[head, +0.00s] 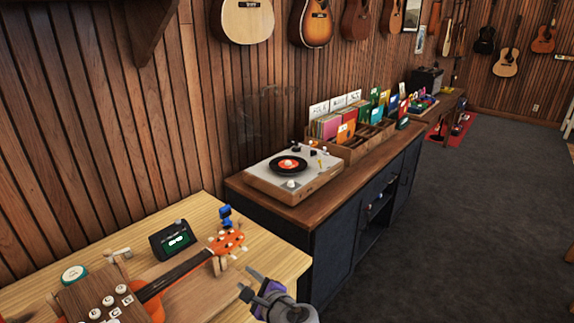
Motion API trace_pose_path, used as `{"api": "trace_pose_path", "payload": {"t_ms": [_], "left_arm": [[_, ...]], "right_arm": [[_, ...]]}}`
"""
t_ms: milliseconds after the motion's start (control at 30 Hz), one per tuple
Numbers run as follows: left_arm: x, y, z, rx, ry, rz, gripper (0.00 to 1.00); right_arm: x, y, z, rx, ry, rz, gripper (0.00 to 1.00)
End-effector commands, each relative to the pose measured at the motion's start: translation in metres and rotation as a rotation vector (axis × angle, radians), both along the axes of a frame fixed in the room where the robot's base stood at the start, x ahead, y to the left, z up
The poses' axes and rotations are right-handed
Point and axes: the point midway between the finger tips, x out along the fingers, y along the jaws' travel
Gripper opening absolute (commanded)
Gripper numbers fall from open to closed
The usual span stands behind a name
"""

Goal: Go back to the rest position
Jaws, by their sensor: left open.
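My left gripper (249,284) is at the bottom of the head view, just off the right front side of the light wood workbench (278,258). Its fingers are apart and nothing shows between them. An orange ukulele (222,244) lies on the bench to the left of the gripper, its headstock near the fingertips but apart from them. My right gripper is not in view.
A dark tuner with a lit screen (172,240) and a small blue item (226,215) are on the bench. Beyond stands a dark cabinet (335,240) with a turntable (292,170) and record bins (352,148). Guitars hang on the wall. The grey floor (450,230) at right is clear.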

Motion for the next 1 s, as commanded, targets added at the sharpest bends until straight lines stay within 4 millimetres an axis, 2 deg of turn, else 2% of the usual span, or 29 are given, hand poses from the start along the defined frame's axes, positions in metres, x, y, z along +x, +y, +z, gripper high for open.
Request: {"api": "trace_pose_path", "payload": {"t_ms": [33,167,200,300,400,533,700,833,1000], "left_arm": [[-0.011,0.014,0.007,-0.063,0.002,0.036,0.42],[-0.059,0.055,0.010,-0.354,0.000,0.193,0.42],[-0.078,0.066,0.010,-0.461,-0.006,0.257,0.42],[-0.126,0.083,0.010,-0.737,-0.034,0.429,0.42],[-0.172,0.087,0.009,-1.006,-0.075,0.612,0.42],[-0.217,0.079,0.011,-1.314,-0.139,0.835,0.42],[-0.247,0.064,0.013,-1.576,-0.201,1.031,0.42],[-0.254,0.058,0.013,-1.658,-0.218,1.091,0.42],[-0.255,0.057,0.012,-1.668,-0.219,1.100,0.42]], "right_arm": [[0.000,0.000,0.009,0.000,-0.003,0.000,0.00],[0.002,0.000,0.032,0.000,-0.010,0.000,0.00],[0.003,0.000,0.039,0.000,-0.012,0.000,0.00],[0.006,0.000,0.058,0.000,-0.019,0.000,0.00],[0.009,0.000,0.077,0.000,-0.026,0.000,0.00],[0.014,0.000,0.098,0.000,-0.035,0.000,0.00],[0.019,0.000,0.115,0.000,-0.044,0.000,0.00],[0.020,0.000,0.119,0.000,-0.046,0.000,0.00],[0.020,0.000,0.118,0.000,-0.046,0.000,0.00]]}}
